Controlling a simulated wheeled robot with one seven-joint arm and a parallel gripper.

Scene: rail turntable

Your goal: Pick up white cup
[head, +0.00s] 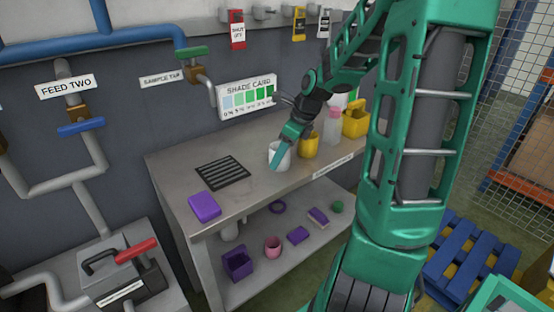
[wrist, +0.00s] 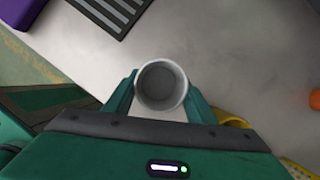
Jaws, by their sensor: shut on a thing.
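The white cup (head: 286,157) is upright at the front edge of the grey bench top (head: 258,207) in the head view. My gripper (head: 278,158) reaches down to it from the upper right, its fingers on either side of it. In the wrist view the white cup (wrist: 161,85) is seen from above, round and empty inside, between the two green fingers of my gripper (wrist: 161,92). The fingers are shut on its sides. I cannot tell whether the cup's base touches the bench.
A yellow cup (head: 309,146), a pale bottle (head: 332,128) and a yellow container (head: 355,122) stand to the right. A black drain grate (head: 222,171) and purple block (head: 205,206) lie left. A shade card (head: 247,96) stands behind. The lower shelf (head: 262,268) holds several items.

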